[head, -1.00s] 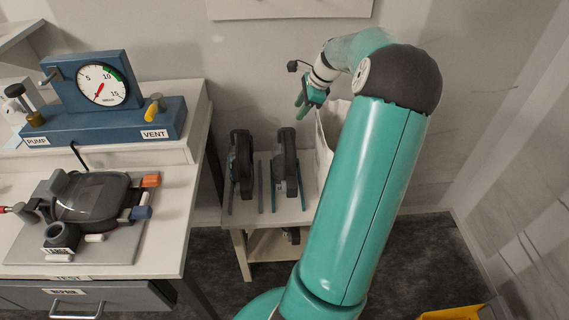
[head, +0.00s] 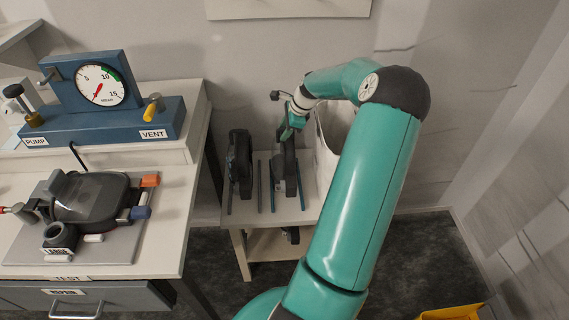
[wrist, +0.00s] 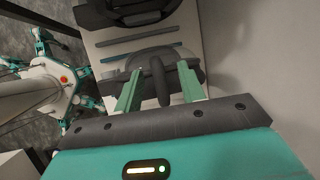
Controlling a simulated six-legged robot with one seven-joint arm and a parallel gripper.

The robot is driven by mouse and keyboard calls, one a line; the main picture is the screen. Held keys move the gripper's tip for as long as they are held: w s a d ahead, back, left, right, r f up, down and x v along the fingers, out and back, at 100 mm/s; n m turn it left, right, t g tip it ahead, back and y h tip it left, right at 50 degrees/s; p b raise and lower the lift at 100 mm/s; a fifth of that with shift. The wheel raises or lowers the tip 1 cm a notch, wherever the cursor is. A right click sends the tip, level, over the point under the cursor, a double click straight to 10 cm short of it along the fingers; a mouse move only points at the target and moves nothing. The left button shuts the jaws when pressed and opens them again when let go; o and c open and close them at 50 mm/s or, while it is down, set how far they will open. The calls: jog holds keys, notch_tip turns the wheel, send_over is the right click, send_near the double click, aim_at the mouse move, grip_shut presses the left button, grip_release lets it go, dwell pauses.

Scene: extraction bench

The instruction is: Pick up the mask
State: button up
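Two dark grey masks stand upright side by side on a small low stand (head: 240,221). The left mask (head: 240,163) is free. The right mask (head: 287,172) is under my gripper (head: 288,133), whose fingers are at its top edge. In the wrist view my gripper (wrist: 158,88) is open, with its two green fingers wide apart. A dark, narrow upright part of the right mask (wrist: 158,78) lies between them, with gaps on both sides.
A blue gauge unit (head: 105,120) with PUMP and VENT labels stands on the bench (head: 172,235). A pale bag or bin (head: 328,140) is close to the right of the right mask. Thin blue and grey rails lie on the stand. A wall is behind.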

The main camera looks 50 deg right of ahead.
grip_shut()
jog(key=shift+r, duration=0.1)
